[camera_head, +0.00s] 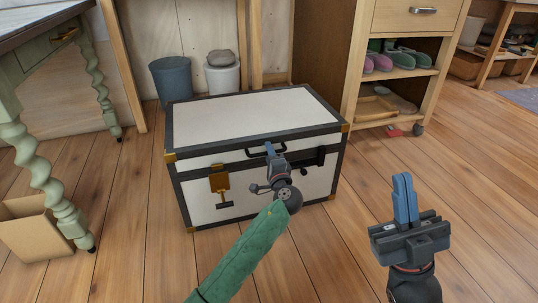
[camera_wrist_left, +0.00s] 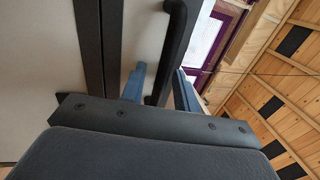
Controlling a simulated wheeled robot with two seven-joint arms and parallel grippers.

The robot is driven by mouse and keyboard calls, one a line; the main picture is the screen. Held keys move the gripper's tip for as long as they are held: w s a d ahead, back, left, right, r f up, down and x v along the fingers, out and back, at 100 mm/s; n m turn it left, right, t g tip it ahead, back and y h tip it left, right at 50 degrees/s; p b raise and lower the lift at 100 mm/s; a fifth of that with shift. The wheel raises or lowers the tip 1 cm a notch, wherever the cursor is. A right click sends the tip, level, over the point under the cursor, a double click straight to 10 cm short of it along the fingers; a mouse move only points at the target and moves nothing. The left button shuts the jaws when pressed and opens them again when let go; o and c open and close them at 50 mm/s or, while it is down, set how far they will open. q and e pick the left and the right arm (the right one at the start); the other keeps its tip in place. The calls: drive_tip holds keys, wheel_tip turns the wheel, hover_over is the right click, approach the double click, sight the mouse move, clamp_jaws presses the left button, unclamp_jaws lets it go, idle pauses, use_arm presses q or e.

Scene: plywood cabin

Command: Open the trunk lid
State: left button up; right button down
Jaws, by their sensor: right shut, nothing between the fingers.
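The white trunk (camera_head: 235,205) with black edging and brass corners stands on the floor, its lid (camera_head: 250,117) closed. A black handle (camera_head: 252,154) is on its front, and it also shows in the left wrist view (camera_wrist_left: 177,38). A brass latch (camera_head: 219,180) hangs on the front left and a dark latch (camera_head: 321,156) is at the right. My left gripper (camera_head: 270,149) is at the handle. Its blue fingers (camera_wrist_left: 160,88) are apart, with the handle showing between them; contact is unclear. My right gripper (camera_head: 403,176) is shut and empty, right of the trunk.
A green table with twisted legs (camera_head: 40,180) and a cardboard box (camera_head: 32,229) stand at the left. A dark bucket (camera_head: 171,80) and a white pot (camera_head: 222,78) are behind the trunk. A wooden cabinet (camera_head: 411,87) is behind right. The floor in front is clear.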

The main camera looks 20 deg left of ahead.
use_arm(q)
drive_tip(key=shift+w+a, duration=0.1)
idle(0.3)
clamp_jaws()
drive_tip(key=shift+r, duration=0.2)
